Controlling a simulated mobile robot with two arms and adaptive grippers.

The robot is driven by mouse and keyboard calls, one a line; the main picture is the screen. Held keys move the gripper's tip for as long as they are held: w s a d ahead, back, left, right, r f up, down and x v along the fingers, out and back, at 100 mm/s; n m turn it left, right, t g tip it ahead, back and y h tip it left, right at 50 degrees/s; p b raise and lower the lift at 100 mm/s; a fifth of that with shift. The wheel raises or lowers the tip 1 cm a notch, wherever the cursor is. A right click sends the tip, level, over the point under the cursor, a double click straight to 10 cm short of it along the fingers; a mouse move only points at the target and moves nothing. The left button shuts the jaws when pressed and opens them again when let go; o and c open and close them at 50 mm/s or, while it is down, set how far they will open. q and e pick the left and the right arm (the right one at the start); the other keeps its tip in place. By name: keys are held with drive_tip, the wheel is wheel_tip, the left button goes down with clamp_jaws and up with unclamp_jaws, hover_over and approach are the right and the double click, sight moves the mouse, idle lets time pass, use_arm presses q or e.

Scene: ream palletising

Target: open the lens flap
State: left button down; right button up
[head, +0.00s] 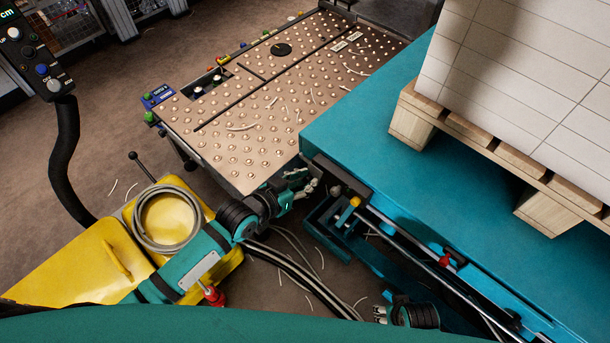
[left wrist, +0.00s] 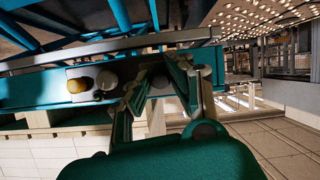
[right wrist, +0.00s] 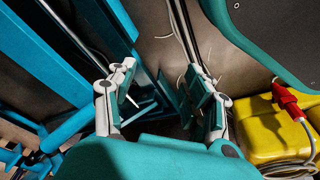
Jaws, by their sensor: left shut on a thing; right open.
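My left gripper (head: 306,188) is at the near corner of the teal machine, beside the ball table. In the left wrist view its fingers (left wrist: 160,88) are shut on a small dark part at the teal beam, in the place of the lens flap. The fingers hide most of this part, so I cannot tell how far it is open. A grey plate with a yellow knob (left wrist: 78,85) and a grey knob (left wrist: 107,81) is just left of the fingers. My right gripper (head: 382,314) is open and empty, low beside the machine; its spread fingers show in the right wrist view (right wrist: 165,92).
The teal machine (head: 345,125) carries a wooden pallet (head: 455,145) with white stacked reams (head: 520,75). The ball table (head: 250,140) stands behind my left gripper. A yellow box (head: 75,265) with a coiled grey hose (head: 137,225) is at left. Paper strips lie on the floor.

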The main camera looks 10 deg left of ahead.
use_arm(q)
drive_tip(key=shift+a+r+g+y+p, duration=0.1)
drive_tip(key=shift+r+g+y+p, duration=0.2)
drive_tip(key=shift+p, duration=0.85)
drive_tip(key=shift+f, duration=0.1)
use_arm(e)
drive_tip(key=s+f, duration=0.5)
drive_tip(key=f, duration=0.2)
drive_tip(key=shift+s+d+f+g, duration=0.25)
drive_tip(key=shift+s+d+g, duration=0.05)
drive_tip(key=shift+s+d, duration=0.1)
use_arm(q)
drive_tip(key=c, duration=1.2)
unclamp_jaws()
drive_tip(key=shift+o, duration=0.2)
drive_tip(key=v, duration=1.2)
